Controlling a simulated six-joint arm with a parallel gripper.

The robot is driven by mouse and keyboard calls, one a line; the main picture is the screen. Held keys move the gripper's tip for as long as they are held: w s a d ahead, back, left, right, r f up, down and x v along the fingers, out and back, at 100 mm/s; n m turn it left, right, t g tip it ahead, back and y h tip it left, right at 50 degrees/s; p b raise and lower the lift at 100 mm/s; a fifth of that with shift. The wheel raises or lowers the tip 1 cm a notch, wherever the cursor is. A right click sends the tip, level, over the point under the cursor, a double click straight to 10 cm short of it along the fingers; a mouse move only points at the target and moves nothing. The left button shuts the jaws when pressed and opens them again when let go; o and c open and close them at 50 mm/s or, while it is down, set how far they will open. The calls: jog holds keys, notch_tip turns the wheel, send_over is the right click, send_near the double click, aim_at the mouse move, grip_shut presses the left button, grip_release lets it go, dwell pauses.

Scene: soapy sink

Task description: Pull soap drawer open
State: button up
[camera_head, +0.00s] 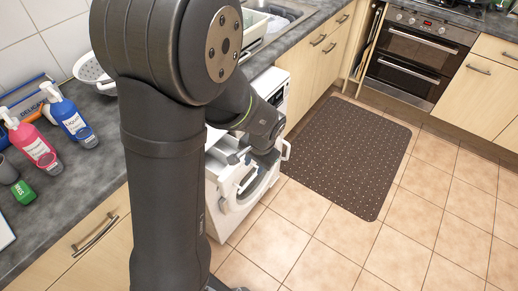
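The white washing machine (225,207) stands under the counter, with its round door (250,188) on the front. My dark arm covers much of the machine's left and upper front. My gripper (254,163) is in front of the machine, above the door, and is small and partly hidden by my own wrist. I cannot tell whether its fingers are apart or closed, or whether they touch anything. A white part shows just left of my wrist; I cannot tell whether it is the soap drawer. The drawer is not clearly visible.
Pink (34,146) and blue (70,117) soap bottles and a green item (24,192) stand on the grey counter (85,175) at left. A white colander (92,72) is behind them. A dark mat (342,155) lies on the open tiled floor, before the oven (415,54).

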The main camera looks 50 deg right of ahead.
notch_tip(320, 180, up, 8)
send_over(250, 180)
jog(key=s, duration=0.4)
jog(key=shift+r, duration=0.1)
jog(key=w+f, duration=0.1)
jog(key=f, duration=0.4)
jog(key=w+f, duration=0.1)
jog(key=f, duration=0.5)
jog(key=w+f, duration=0.1)
jog(key=f, duration=0.5)
jog(key=shift+w, duration=0.25)
